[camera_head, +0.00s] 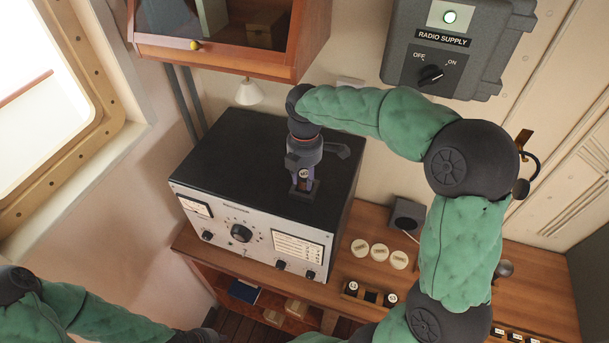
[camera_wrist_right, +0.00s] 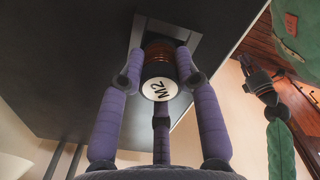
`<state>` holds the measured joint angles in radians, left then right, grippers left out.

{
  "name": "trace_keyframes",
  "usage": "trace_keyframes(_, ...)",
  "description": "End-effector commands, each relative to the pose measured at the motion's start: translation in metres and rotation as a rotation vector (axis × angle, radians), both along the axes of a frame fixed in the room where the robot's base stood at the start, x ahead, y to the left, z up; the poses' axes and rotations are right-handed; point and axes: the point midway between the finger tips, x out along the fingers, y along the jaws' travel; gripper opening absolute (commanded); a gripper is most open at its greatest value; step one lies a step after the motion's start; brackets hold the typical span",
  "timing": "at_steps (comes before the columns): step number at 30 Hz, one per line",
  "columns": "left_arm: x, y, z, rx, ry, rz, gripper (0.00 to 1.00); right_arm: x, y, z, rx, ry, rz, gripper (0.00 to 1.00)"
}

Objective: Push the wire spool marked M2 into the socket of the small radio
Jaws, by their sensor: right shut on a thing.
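The small radio (camera_head: 262,150) is a box with a black top and a pale front panel. A square dark socket (camera_head: 305,194) is on its top; its frame also shows in the right wrist view (camera_wrist_right: 185,32). My right gripper (camera_head: 303,178) points down at the socket, its fingers shut around the spool marked M2. The spool (camera_wrist_right: 160,65) has a reddish-brown winding and a white label end facing the wrist camera. Its far end is at the socket opening; how deep it sits is hidden. My left arm is at the lower left, its end cut off by the frame edge.
A wooden desk (camera_head: 365,268) carries the radio. Several round pale lids (camera_head: 379,251) and black-and-white spools (camera_head: 371,297) stand to its right. A wooden cabinet (camera_head: 225,40) hangs above, and the radio supply box (camera_head: 450,50) is on the wall, with its green lamp lit.

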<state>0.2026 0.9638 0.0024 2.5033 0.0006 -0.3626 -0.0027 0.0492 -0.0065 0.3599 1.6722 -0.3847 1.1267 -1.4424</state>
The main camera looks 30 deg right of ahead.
Motion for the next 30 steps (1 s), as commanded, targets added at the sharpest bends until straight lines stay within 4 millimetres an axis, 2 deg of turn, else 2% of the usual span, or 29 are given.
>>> trace_keyframes(30, 0.0000, 0.0000, -0.0026, 0.000, 0.000, 0.000, 0.18, 0.0000, -0.0001, -0.0056, 0.000, 0.000, 0.000, 0.00)
